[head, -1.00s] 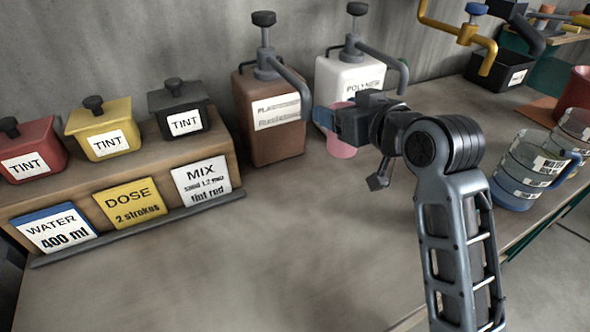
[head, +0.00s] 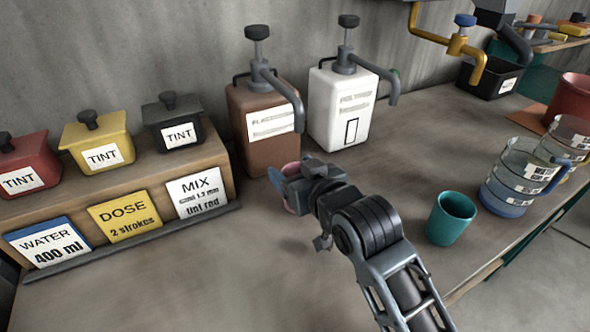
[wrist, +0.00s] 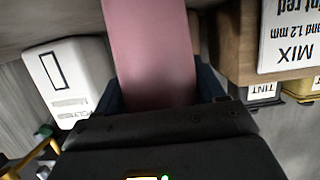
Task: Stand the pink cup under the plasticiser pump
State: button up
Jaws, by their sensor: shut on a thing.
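The pink cup (head: 291,170) is mostly hidden behind my gripper in the head view; it fills the upper middle of the wrist view (wrist: 150,50). My gripper (head: 284,184) is shut on the pink cup, with a finger on each side. The brown plasticiser pump bottle (head: 268,153) stands behind and to the left, its label partly readable. Its grey spout (head: 293,98) curves to the right, and its end hangs above the cup in the picture. I cannot tell whether the cup rests on the bench or is exactly below the spout.
The white polymer pump bottle (head: 340,115) stands right of the brown one. A wooden tint stand (head: 215,165) with cards is at left. A teal cup (head: 451,218) and a clear jug (head: 517,180) stand at right. The front bench is clear.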

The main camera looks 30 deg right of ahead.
jog(key=shift+f, duration=0.2)
jog(key=o, duration=1.1)
jog(key=shift+r, duration=0.1)
jog(key=shift+r, duration=0.15)
jog(key=shift+s, duration=0.35)
jog(key=v, duration=1.1)
jog(key=shift+s+r+b, duration=0.1)
jog(key=shift+r+b, duration=0.05)
jog(key=shift+b, duration=0.25)
